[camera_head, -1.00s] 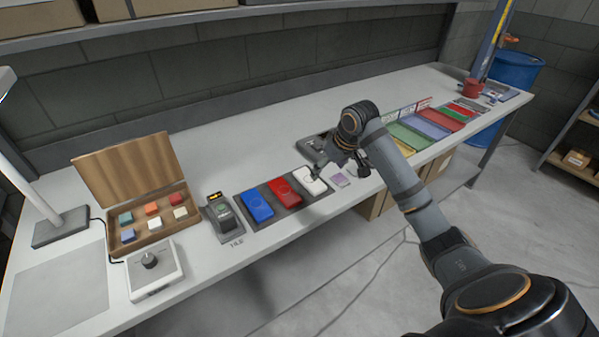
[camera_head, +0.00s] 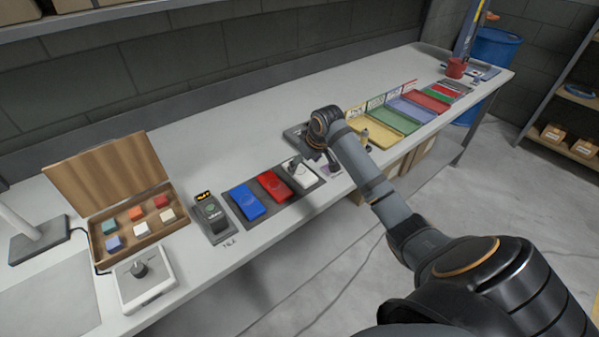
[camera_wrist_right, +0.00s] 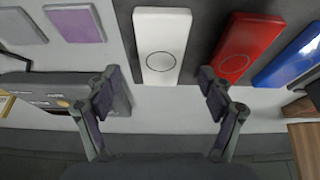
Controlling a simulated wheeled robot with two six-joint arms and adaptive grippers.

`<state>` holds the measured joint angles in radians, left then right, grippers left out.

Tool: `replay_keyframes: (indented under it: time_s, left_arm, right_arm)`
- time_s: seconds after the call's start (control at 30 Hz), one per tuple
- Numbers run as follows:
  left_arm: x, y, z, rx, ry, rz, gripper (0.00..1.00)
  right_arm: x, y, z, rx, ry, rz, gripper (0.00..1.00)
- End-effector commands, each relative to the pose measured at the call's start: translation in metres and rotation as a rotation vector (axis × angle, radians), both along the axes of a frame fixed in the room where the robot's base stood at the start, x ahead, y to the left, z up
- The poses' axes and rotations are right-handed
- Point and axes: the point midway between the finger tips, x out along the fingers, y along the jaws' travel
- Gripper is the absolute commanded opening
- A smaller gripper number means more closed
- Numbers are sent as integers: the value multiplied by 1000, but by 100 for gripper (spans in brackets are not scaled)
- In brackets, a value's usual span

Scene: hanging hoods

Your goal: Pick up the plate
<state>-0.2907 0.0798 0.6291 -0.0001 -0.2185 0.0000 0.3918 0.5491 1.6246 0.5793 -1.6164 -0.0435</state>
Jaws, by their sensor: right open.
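Three flat plates lie in a row on a dark mat (camera_head: 276,209): a blue plate (camera_head: 247,203), a red plate (camera_head: 275,186) and a white plate (camera_head: 305,179). The white one has a thin circle on its face. My right gripper (camera_head: 312,167) is open and empty by the far end of the white plate, partly covering it in the head view. In the right wrist view, the white plate (camera_wrist_right: 161,45) lies between and ahead of the open fingers (camera_wrist_right: 160,82). The red plate (camera_wrist_right: 246,47) and blue plate (camera_wrist_right: 292,58) lie to its right. My left gripper is not in view.
A dark device (camera_head: 209,215) stands left of the mat. Beyond it are a wooden box (camera_head: 140,230) with coloured blocks and a white knob box (camera_head: 144,279). Coloured trays (camera_head: 388,121) stand right of my arm. The bench behind the plates is clear.

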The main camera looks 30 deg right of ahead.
Motion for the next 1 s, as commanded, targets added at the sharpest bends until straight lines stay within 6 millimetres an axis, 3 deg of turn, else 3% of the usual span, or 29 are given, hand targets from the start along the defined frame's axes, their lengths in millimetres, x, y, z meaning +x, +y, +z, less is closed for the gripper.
replay_keyframes:
  time_s: [0.2, 0.47, 0.9, 1.0]
  left_arm:
    - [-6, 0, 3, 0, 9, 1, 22]
    - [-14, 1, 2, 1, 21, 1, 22]
    - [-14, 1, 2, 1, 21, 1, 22]
    - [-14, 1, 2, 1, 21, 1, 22]
  right_arm:
    - [10, 2, -29, 3, 1, -1, 81]
    - [11, 2, -31, 0, -1, 0, 80]
    - [11, 2, -31, 0, 0, 0, 20]
    - [11, 2, -31, 0, -1, 0, 17]
